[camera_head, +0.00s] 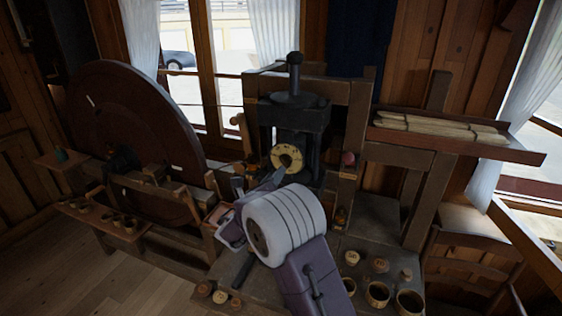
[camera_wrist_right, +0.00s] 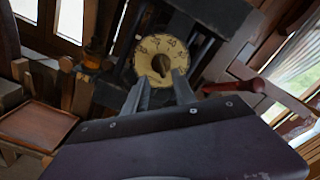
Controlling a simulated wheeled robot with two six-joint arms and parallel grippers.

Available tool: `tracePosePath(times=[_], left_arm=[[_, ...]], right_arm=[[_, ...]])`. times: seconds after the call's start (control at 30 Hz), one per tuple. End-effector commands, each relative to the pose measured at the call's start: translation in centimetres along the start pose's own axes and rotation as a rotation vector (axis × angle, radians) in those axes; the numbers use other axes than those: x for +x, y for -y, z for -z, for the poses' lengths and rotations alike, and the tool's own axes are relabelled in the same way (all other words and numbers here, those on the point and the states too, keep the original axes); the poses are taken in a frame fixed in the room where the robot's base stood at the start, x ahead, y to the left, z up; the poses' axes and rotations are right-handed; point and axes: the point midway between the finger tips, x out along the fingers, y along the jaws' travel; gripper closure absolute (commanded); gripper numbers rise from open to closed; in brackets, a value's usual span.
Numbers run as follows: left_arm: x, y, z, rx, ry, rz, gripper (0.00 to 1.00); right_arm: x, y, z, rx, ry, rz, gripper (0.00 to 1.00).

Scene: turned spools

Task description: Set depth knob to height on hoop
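The depth knob is a pale yellow dial (camera_head: 287,158) with dark numbers, on the front of a dark upright press (camera_head: 297,115). In the right wrist view the dial (camera_wrist_right: 147,50) faces me, and its brown centre grip (camera_wrist_right: 158,66) stands out from it. My right gripper (camera_head: 274,178) is just in front of the dial. Its fingers are apart, with tips (camera_wrist_right: 162,77) on either side of the centre grip's lower end; I cannot tell whether they touch it. Several round, hoop-like pieces (camera_head: 378,293) stand on the bench at lower right; I cannot tell which is the task's hoop. My left gripper is not in view.
A large dark wheel (camera_head: 135,110) stands at left, with a low shelf of small pieces (camera_head: 110,218) before it. A tray of pale rods (camera_head: 440,128) is at upper right. A red-ended handle (camera_wrist_right: 238,86) sticks out right of the dial. A chair (camera_head: 470,255) stands at right.

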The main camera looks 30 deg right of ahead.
Motion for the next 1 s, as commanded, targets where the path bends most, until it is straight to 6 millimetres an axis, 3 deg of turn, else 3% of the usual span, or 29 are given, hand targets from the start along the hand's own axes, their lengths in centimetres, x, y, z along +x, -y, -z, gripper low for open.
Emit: tracePosePath(times=[0.1, 0.3, 0.6, 0.63, 0.73, 1.0], left_arm=[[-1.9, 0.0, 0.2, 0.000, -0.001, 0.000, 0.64], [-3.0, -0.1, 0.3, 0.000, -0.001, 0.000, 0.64], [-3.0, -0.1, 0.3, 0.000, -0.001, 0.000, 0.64], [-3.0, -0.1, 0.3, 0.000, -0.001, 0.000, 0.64], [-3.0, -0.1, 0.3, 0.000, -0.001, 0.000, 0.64], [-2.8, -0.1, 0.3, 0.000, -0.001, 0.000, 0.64]], right_arm=[[2.7, 0.4, -0.3, -0.001, -0.003, 0.002, 0.68], [5.5, 0.2, -0.2, 0.000, -0.001, 0.000, 0.68], [6.1, 0.1, 0.0, 0.001, 0.000, 0.000, 0.68], [6.1, 0.1, 0.0, 0.001, 0.000, 0.000, 0.71], [6.0, 0.1, -0.1, 0.001, 0.000, 0.000, 0.99], [6.0, 0.0, 0.0, 0.007, 0.000, -0.001, 1.00]])
